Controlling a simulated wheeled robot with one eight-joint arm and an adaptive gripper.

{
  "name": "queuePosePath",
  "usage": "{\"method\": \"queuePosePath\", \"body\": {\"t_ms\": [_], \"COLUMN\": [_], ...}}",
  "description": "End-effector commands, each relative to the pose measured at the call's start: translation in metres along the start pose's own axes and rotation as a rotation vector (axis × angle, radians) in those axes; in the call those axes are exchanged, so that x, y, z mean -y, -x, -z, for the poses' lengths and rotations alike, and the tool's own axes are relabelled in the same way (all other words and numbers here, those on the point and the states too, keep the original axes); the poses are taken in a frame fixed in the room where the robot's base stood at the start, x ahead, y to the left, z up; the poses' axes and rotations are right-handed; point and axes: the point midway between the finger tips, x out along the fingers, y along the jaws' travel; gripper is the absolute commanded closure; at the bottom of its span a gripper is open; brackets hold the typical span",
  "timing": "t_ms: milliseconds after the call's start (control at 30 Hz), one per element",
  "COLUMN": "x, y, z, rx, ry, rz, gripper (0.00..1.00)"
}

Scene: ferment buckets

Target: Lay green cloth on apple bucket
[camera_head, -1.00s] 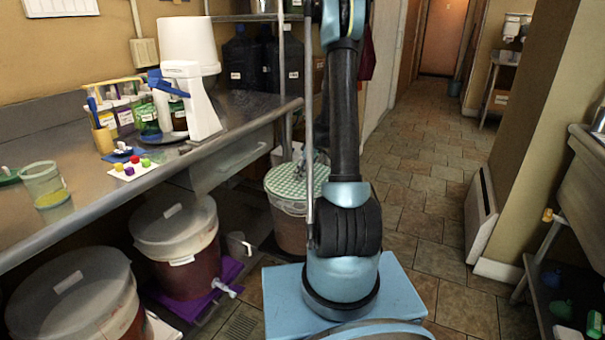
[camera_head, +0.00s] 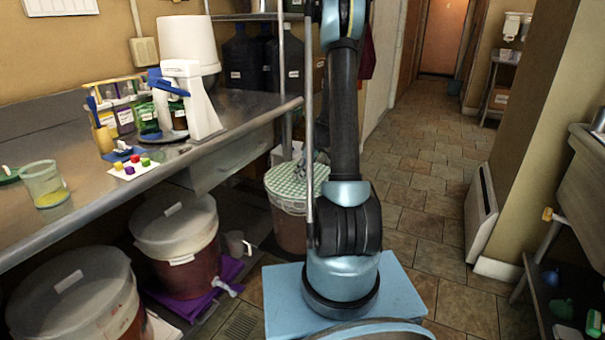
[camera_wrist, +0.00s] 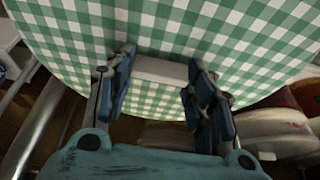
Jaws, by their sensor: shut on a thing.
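The green-and-white checked cloth (camera_head: 288,180) lies spread over the top of a reddish-brown bucket (camera_head: 290,232) under the shelf, behind my arm. Its front edge hangs a little over the rim. In the wrist view the cloth (camera_wrist: 70,35) fills the upper part of the picture. My gripper (camera_wrist: 161,72) has its two blue-padded fingers either side of a white block at the cloth, and it is shut on this. My arm hides the cloth's right side in the head view. I cannot read any label on this bucket.
Two more lidded buckets, a middle one (camera_head: 176,232) and a front one (camera_head: 70,300), stand left under the steel counter (camera_head: 240,108). The middle one sits on a purple cloth (camera_head: 222,282). A thin upright post stands close to my arm. The tiled floor (camera_head: 425,190) is clear to the right.

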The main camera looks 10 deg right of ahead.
Motion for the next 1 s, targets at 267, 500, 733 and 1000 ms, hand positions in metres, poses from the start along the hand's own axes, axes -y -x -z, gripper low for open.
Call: {"method": "queuePosePath", "body": {"t_ms": [267, 500, 733, 1000], "x": [0.0000, -0.0001, -0.0002, -0.0002], "y": [-0.0014, -0.0013, -0.0013, -0.0013], "z": [-0.0007, -0.0007, -0.0007, -0.0008], "rx": [0.000, 0.000, 0.000, 0.000], "ry": [0.000, 0.000, 0.000, 0.000], "rz": [0.000, 0.000, 0.000, 0.000], "gripper": [0.76, 0.48, 0.27, 0.07]}}
